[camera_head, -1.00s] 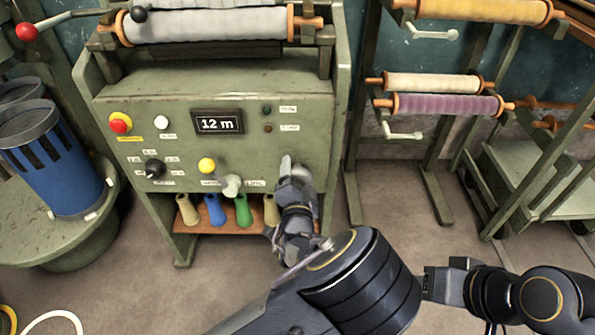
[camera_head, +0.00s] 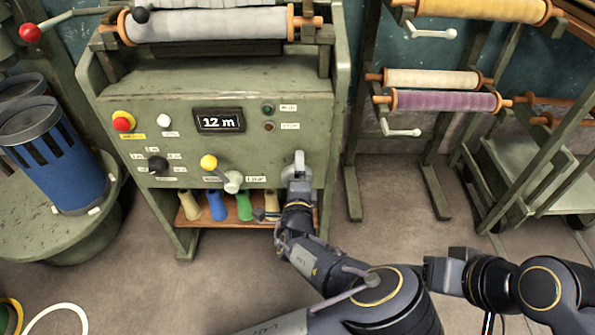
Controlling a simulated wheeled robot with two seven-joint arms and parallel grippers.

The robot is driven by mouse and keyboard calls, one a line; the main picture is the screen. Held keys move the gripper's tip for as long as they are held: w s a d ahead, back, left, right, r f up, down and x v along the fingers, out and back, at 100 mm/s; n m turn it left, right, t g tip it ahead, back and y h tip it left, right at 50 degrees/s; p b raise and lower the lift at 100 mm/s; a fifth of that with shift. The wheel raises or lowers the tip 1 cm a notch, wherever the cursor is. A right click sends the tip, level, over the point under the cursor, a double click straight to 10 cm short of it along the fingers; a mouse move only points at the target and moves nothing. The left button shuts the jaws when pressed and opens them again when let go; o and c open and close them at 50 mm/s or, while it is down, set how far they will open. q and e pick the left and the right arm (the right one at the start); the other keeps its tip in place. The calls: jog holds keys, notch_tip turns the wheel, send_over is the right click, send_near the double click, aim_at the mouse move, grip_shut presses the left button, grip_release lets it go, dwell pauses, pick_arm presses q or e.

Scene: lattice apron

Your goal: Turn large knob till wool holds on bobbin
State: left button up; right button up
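A large pale grey knob (camera_head: 293,172) sits at the lower right of the green machine panel (camera_head: 220,88). My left gripper (camera_head: 298,181) is at the knob and overlaps its lower part. The fingertips are too small and covered to show whether they grip it. The bobbin (camera_head: 208,24), wound with pale grey wool, lies across the top of the machine. The display (camera_head: 219,121) reads 12 m. My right gripper (camera_head: 437,273) is low at the right, away from the machine, its fingertips partly hidden behind my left arm.
A red button (camera_head: 122,124) and a small black knob (camera_head: 157,165) are further left. Coloured cones stand on the shelf (camera_head: 225,221) below. A rack with rolls (camera_head: 445,102) stands right, a blue cylinder (camera_head: 50,160) left.

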dwell(0.3)
pick_arm(q)
jog(key=o, duration=1)
jog(key=s+p, duration=0.1)
jog(key=s, duration=0.7)
